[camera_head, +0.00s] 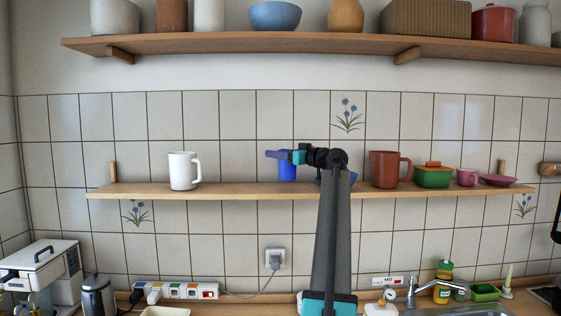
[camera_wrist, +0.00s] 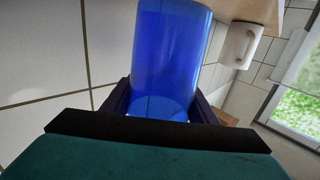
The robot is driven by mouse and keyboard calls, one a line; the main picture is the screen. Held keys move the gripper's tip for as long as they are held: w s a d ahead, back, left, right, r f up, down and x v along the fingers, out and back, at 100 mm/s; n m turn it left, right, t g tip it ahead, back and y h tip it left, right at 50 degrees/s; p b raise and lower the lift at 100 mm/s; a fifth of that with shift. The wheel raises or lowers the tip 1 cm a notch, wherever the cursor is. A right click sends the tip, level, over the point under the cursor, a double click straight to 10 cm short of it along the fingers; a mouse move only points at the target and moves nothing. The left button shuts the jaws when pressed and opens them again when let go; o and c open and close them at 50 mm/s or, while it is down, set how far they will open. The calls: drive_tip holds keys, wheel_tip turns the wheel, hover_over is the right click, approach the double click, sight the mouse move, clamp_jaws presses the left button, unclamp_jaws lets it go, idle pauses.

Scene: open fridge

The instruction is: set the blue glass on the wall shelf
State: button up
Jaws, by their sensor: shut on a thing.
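The blue glass (camera_head: 287,172) is upright in the head view, its base close to the top of the lower wall shelf (camera_head: 240,190); I cannot tell whether it touches. My gripper (camera_head: 277,155) is shut on the glass near its upper part. In the wrist view the blue glass (camera_wrist: 172,55) sits between the two dark fingers (camera_wrist: 165,105), and the shelf's wood (camera_wrist: 245,10) shows beyond it.
A white mug (camera_head: 182,171) stands on the shelf left of the glass, with bare shelf between. A brown jug (camera_head: 384,170), green container (camera_head: 433,178), pink cup (camera_head: 466,178) and pink dish (camera_head: 498,180) stand to the right. An upper shelf (camera_head: 240,43) is overhead.

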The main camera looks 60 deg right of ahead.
idle(0.3)
wheel_tip(320, 180, down, 3)
drive_tip(key=p, duration=0.2)
drive_tip(key=shift+f+p, duration=0.15)
drive_tip(key=shift+p, duration=0.2)
drive_tip(key=shift+f, duration=0.1)
drive_tip(key=shift+f+b, duration=0.15)
drive_tip(key=shift+b, duration=0.15)
drive_tip(key=o, duration=1.6)
drive_tip(key=shift+s+r+p, duration=0.1)
drive_tip(key=shift+r+p, duration=0.1)
drive_tip(key=shift+p, duration=0.15)
